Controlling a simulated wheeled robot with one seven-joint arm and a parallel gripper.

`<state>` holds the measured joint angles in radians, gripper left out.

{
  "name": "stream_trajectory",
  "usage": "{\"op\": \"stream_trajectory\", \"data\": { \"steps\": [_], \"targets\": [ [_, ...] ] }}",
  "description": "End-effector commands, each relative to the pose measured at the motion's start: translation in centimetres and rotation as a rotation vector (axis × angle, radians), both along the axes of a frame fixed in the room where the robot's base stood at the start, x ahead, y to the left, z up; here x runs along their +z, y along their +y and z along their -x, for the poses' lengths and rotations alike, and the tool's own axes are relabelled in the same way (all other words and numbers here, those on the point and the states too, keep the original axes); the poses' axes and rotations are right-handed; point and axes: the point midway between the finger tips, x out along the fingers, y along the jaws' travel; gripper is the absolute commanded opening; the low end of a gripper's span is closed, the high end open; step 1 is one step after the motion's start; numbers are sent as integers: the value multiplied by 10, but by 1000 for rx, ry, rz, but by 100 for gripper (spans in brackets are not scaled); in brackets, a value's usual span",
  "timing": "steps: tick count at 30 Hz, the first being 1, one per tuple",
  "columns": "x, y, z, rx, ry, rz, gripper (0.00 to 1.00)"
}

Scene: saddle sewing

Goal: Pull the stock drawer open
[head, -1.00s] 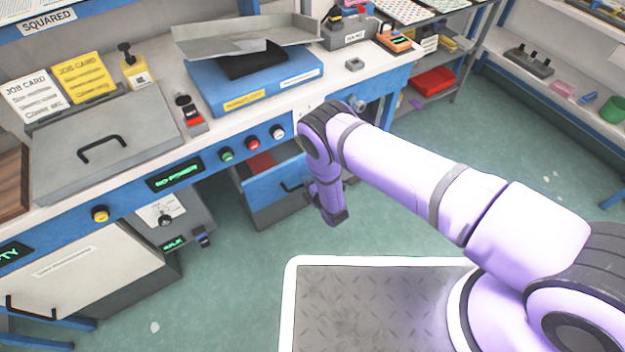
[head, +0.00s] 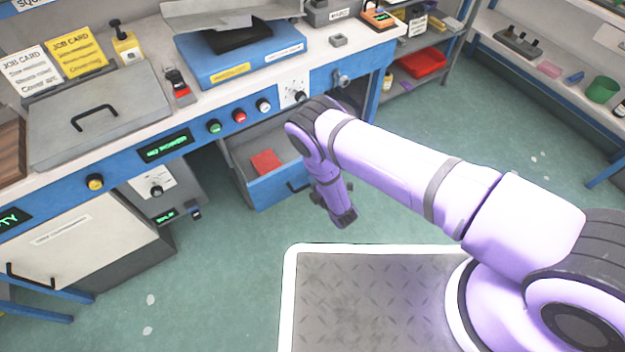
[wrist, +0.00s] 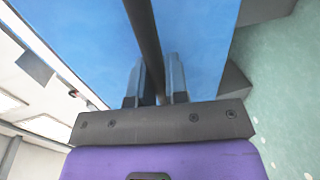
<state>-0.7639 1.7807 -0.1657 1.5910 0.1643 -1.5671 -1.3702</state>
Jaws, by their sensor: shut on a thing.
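The stock drawer (head: 272,192) stands pulled out under the bench in the head view, with a blue front and grey walls. A red piece (head: 265,162) lies inside it. Its dark bar handle (head: 296,187) shows partly beside my gripper (head: 318,192). In the wrist view the blue drawer front (wrist: 90,35) fills the upper middle, and the dark handle (wrist: 146,30) runs down between the two fingers of my gripper (wrist: 158,88). The gripper is shut on the handle. My arm hides the drawer's right end in the head view.
The white worktop (head: 205,100) above carries a blue box (head: 240,65) and a grey lidded case (head: 95,115). A grey control box (head: 165,190) hangs left of the drawer. The green floor (head: 220,270) in front of the drawer is clear up to my base.

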Motion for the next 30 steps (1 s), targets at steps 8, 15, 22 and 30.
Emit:
{"op": "stream_trajectory", "data": {
  "steps": [8, 15, 22, 30],
  "targets": [
    [-1, 0, 0, 0, 2, 1, 26],
    [0, 0, 0, 0, 1, 1, 39],
    [1, -5, 7, 0, 1, 1, 39],
    [10, -31, 45, 0, 4, 3, 39]
  ]
}}
